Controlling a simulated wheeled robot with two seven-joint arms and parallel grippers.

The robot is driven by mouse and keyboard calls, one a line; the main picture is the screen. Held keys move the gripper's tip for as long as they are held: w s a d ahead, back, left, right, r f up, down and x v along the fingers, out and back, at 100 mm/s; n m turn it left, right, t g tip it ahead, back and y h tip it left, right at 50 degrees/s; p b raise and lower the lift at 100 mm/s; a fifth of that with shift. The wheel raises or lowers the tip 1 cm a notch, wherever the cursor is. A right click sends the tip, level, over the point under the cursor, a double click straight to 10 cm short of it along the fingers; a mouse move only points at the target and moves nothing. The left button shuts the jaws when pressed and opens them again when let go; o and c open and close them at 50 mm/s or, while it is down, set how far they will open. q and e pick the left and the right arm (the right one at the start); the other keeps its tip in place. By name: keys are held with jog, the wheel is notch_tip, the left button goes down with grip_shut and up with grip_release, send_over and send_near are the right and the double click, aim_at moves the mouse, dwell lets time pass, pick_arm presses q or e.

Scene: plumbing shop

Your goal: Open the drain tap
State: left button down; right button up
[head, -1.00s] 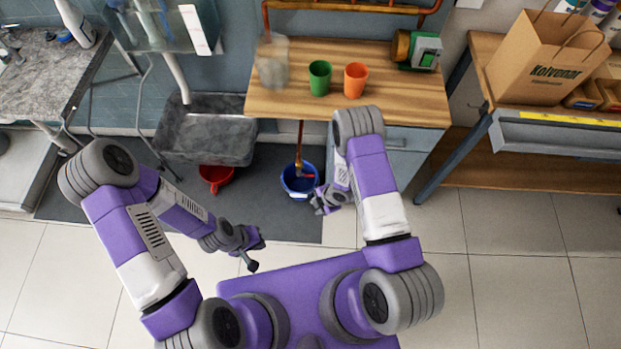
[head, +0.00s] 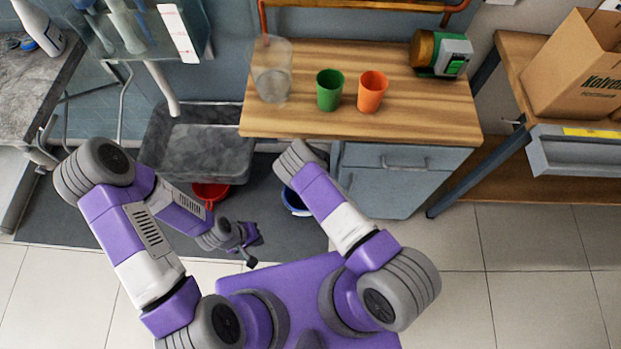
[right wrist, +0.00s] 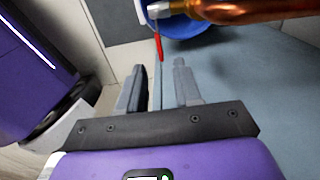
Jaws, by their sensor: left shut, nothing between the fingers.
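In the right wrist view the drain tap's red lever (right wrist: 158,46) hangs from a metal valve body (right wrist: 163,8) at the end of a copper pipe (right wrist: 255,12). My right gripper (right wrist: 159,82) is open and empty, with the lever just beyond its fingertips, roughly in line with the gap. I see no contact. A blue bucket (right wrist: 186,28) is behind the tap; part of it shows in the head view (head: 294,203). There my right arm hides the tap and the right gripper. My left gripper (head: 250,258) is shut and empty, low over the dark mat.
A wooden counter (head: 420,118) holds a green cup (head: 329,90), an orange cup (head: 372,91) and a clear container (head: 271,70). A grey cabinet (head: 390,180) is below. A grey basin (head: 205,115) stands left, near a red bucket (head: 212,193).

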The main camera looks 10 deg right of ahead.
notch_tip(320, 180, down, 8)
jog(key=b, duration=0.3)
jog(key=shift+s+r+b, duration=0.1)
jog(key=shift+r+b, duration=0.15)
jog(key=shift+b, duration=0.1)
jog(key=shift+c, duration=0.2)
grip_shut()
dwell(1.0)
